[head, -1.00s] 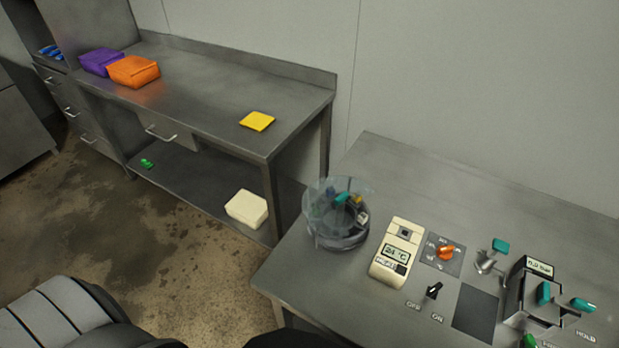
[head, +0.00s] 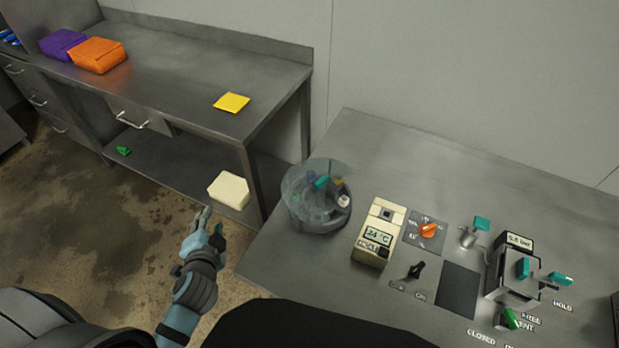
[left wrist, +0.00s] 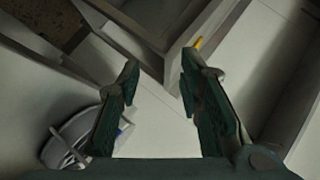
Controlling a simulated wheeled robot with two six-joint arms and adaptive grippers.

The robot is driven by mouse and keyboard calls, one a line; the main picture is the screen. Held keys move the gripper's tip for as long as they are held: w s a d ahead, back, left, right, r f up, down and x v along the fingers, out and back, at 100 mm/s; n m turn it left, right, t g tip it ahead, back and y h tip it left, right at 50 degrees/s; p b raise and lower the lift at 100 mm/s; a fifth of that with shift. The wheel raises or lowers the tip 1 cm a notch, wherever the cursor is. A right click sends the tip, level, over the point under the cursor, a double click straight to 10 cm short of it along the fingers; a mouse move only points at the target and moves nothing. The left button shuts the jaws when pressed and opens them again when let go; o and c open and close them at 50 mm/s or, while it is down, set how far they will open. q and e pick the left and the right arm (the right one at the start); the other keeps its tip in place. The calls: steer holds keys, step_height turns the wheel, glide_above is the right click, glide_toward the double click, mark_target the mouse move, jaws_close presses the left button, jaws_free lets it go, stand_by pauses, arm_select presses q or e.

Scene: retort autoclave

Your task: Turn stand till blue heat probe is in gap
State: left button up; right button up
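The round stand (head: 293,205) sits at the left end of the steel bench, inside a clear, see-through wall. Small coloured pieces show in it: a teal one (head: 321,183), a yellowish one, a pale one and a dim bluish one. I cannot tell for sure which is the blue heat probe, nor where the gap is. My left gripper (head: 212,222) is left of the bench, apart from the stand. In the left wrist view the left gripper (left wrist: 158,75) is open and empty, with the stand (left wrist: 75,128) at lower left. My right gripper is not in view.
Right of the stand are a cream temperature meter (head: 369,252), an orange knob (head: 428,230), a black switch (head: 414,271) and a valve block with teal and green handles (head: 511,318).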

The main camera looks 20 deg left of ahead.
mark_target(320, 181)
arm_select(q)
steer(key=w+d+r+m+t+h, duration=0.45)
steer(key=r+m, duration=0.25)
steer(key=m, duration=0.3)
steer(key=w+d+r+m+t+h, duration=0.35)
steer(key=d+r+m+h, duration=0.2)
steer(key=r+m, duration=0.35)
steer(key=d+f+m+g+h, duration=0.1)
steer(key=d+f+m+g, duration=0.3)
steer(key=m, duration=0.4)
steer(key=d+f+m+g+h, duration=0.1)
steer(key=d+f+m+g, duration=0.15)
steer(key=f+m, duration=0.45)
steer(key=shift+m+g, duration=0.45)
steer(key=shift+m, duration=0.05)
steer(key=x, duration=0.4)
steer(key=b+x, duration=0.1)
steer(key=x, duration=0.3)
steer(key=b+x, duration=0.1)
steer(key=x, duration=0.4)
steer(key=shift+w+a+r, duration=0.1)
steer(key=shift+w+r, duration=0.1)
steer(key=shift+r, duration=0.15)
steer(key=shift+w+f+b, duration=0.15)
steer(key=shift+w+b, duration=0.15)
steer(key=shift+w, duration=0.05)
